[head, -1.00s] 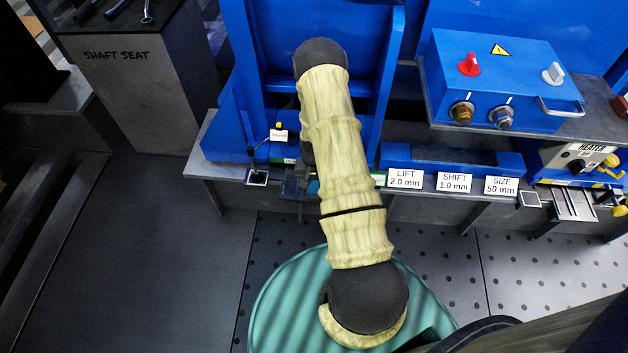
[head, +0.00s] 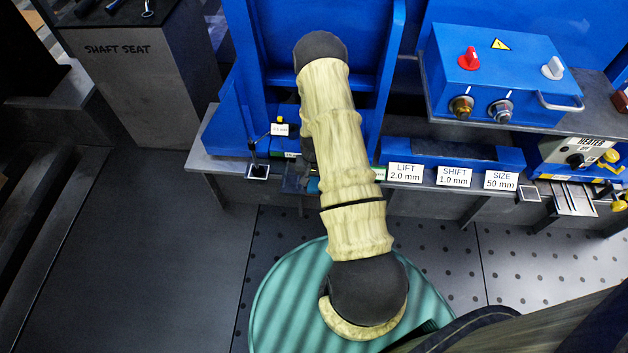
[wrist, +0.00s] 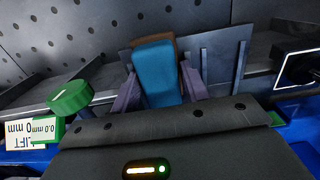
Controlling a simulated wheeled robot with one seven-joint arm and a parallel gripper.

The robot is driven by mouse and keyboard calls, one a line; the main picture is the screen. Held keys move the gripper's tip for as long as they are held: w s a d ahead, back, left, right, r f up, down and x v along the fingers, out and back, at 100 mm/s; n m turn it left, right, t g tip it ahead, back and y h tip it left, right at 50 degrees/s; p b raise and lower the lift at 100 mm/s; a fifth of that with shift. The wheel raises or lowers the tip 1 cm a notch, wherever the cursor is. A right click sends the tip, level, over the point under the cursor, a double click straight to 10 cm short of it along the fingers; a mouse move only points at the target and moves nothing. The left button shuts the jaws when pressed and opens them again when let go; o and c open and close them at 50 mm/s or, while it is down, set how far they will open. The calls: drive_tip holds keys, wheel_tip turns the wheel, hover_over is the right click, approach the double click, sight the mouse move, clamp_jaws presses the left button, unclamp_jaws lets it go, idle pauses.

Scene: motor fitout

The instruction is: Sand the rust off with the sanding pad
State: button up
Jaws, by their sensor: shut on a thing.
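The sanding pad (wrist: 158,75) is a blue block with a brown layer along its far edge, seen in the wrist view. My gripper (wrist: 156,84) is shut on it, with one purple-grey finger at each side. The pad is in front of a grey metal ledge with upright plates; I cannot tell whether it touches anything. I cannot make out any rust in either view.
A blue control box (head: 490,78) with red and white knobs stands at right. White LIFT, SHIFT and SIZE cards (head: 453,176) line the bench edge. A green knob (wrist: 70,97) is left of my gripper. A shaft seat stand (head: 140,85) is at far left.

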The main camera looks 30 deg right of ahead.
drive_tip(key=shift+w+d, duration=0.7)
drive_tip(key=shift+w, duration=0.25)
drive_tip(key=shift+w+d+r+b, duration=0.15)
drive_tip(key=shift+w+d, duration=0.15)
drive_tip(key=shift+w, duration=0.2)
drive_tip(key=shift+w+d+f+b, duration=0.15)
drive_tip(key=shift+w+d, duration=0.15)
drive_tip(key=shift+w, duration=0.2)
drive_tip(key=shift+r, duration=0.1)
drive_tip(key=shift+s, duration=0.15)
drive_tip(key=shift+s+a+f+p, duration=0.2)
drive_tip(key=shift+s+a+p, duration=0.3)
drive_tip(key=shift+s+a, duration=0.4)
drive_tip(key=shift+s+d, duration=0.1)
drive_tip(key=shift+s, duration=0.05)
drive_tip(key=shift+s+a+r+p, duration=0.1)
drive_tip(key=shift+s+a+p, duration=0.55)
drive_tip(key=shift+s, duration=0.4)
